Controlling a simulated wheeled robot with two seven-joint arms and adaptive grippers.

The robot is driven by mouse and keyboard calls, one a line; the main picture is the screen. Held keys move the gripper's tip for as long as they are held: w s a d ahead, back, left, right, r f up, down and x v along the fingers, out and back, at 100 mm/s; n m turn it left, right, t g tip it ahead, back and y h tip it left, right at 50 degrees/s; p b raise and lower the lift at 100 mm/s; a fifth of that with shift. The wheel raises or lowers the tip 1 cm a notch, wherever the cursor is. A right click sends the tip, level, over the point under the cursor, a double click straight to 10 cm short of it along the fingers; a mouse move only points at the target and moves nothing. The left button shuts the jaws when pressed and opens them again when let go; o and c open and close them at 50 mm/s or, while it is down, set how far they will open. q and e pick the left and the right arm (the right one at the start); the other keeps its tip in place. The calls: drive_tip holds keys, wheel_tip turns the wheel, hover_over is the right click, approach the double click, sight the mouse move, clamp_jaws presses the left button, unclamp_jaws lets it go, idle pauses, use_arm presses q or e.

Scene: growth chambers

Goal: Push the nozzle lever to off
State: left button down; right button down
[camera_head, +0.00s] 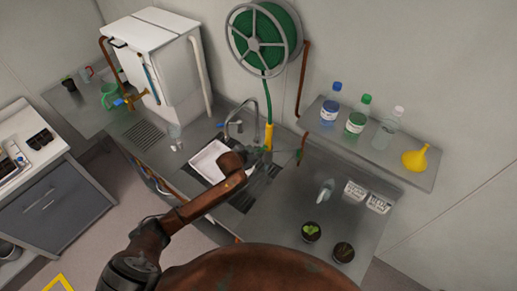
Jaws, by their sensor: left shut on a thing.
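The yellow nozzle (269,136) hangs upright at the end of the green hose (267,98), just right of the sink faucet (237,118). My left arm reaches in from the bottom left across the white basin. My left gripper (266,156) is at the nozzle's lower end and is shut on it. The dark fingers are small and partly blend with the counter behind. The lever is too small to make out, so its position cannot be told. My right gripper is not in view.
The hose reel (264,38) is on the wall above. A shelf (420,180) right of the nozzle holds bottles and a yellow funnel (416,159). A copper pipe (304,75) runs down beside the reel. Two small pots (311,232) stand on the right counter. A white cabinet (165,65) stands left.

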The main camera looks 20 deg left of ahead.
use_arm(q)
drive_tip(key=shift+w+r+g+p, duration=0.1)
drive_tip(key=shift+r+g+p, duration=0.2)
drive_tip(key=shift+g, duration=0.2)
drive_tip(key=shift+d, duration=0.1)
drive_tip(key=shift+y, duration=0.3)
drive_tip(key=c, duration=2)
unclamp_jaws()
drive_tip(key=v, duration=1.2)
drive_tip(key=shift+w+r, duration=0.15)
